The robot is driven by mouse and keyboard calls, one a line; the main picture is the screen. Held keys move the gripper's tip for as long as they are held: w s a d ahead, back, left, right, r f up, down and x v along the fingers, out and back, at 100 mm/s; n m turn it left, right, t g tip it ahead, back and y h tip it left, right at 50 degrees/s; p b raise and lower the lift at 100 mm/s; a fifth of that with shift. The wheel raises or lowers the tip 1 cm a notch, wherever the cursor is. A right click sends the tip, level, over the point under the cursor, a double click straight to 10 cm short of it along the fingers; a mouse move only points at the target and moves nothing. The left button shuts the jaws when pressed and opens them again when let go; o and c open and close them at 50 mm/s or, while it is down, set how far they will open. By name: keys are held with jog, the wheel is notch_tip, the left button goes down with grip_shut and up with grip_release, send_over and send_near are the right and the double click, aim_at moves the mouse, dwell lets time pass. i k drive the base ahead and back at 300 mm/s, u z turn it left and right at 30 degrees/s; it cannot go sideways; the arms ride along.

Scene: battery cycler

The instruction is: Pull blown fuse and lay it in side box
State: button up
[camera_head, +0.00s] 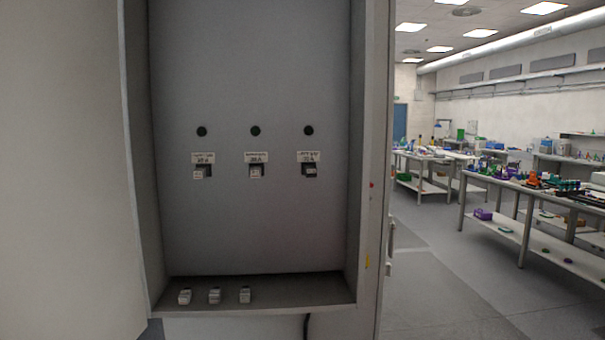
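Three fuse positions sit in a row on the grey back panel of an open cabinet: the left fuse (198,175), the middle fuse (255,172) and the right fuse (310,172). Each has a white label above it, too small to read fully, and a dark round indicator above that. The right one looks darker than the other two. I cannot tell which is blown. I cannot make out a side box. My gripper is not in view.
Three loose pale fuse-like pieces (214,296) stand on the cabinet's bottom ledge (300,292), left of its middle. The cabinet's side walls and a large pale panel at left bound the opening. Workbenches (540,200) stand far right, with open floor (440,285) before them.

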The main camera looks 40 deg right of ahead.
aim_at(289, 293)
jog(key=z, duration=0.05)
jog(key=i, duration=1)
jog(key=u, duration=0.1)
